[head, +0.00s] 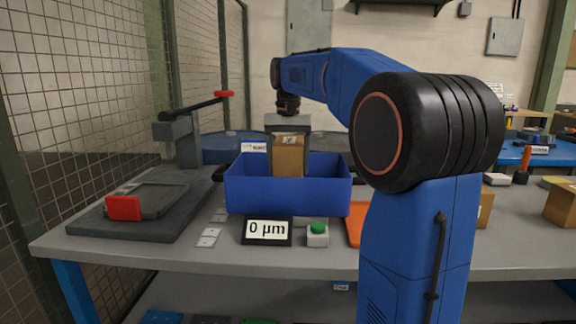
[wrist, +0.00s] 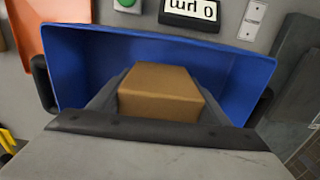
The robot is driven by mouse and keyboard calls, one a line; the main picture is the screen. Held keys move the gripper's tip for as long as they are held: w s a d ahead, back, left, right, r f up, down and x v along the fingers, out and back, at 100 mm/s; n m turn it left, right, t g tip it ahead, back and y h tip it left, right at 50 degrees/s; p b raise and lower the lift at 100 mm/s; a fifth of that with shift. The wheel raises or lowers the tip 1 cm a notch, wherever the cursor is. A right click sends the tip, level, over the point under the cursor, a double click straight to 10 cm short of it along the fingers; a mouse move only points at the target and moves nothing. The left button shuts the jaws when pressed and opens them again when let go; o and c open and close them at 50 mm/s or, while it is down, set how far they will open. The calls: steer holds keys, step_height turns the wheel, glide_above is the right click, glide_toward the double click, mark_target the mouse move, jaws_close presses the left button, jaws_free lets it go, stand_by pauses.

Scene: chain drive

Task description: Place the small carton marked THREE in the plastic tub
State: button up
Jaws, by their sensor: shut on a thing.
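A small brown carton (head: 288,157) is held upright between the fingers of my gripper (head: 288,137). My gripper points down and is shut on it. The carton hangs over the blue plastic tub (head: 288,197), its lower part hidden behind the tub's front wall in the head view. In the wrist view the carton (wrist: 160,92) shows between my gripper's fingers, with the tub (wrist: 85,62) around it. A mark on the carton's upper face is too small to read. I cannot tell whether the carton touches the tub's floor.
A display reading 0 µm (head: 267,231) and a green button (head: 317,233) stand in front of the tub. A grey fixture with a red-handled lever (head: 180,130) is at left. An orange item (head: 356,224) lies right of the tub. Another carton (head: 485,209) is partly hidden behind my arm.

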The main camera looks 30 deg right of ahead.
mark_target(288, 145)
steer(key=shift+f, duration=3.3)
steer(key=o, duration=1.9)
steer(key=shift+f, duration=0.1)
steer(key=shift+o, duration=0.2)
step_height(288, 145, up, 12)
steer(key=shift+r, duration=0.1)
steer(key=shift+s, duration=0.1)
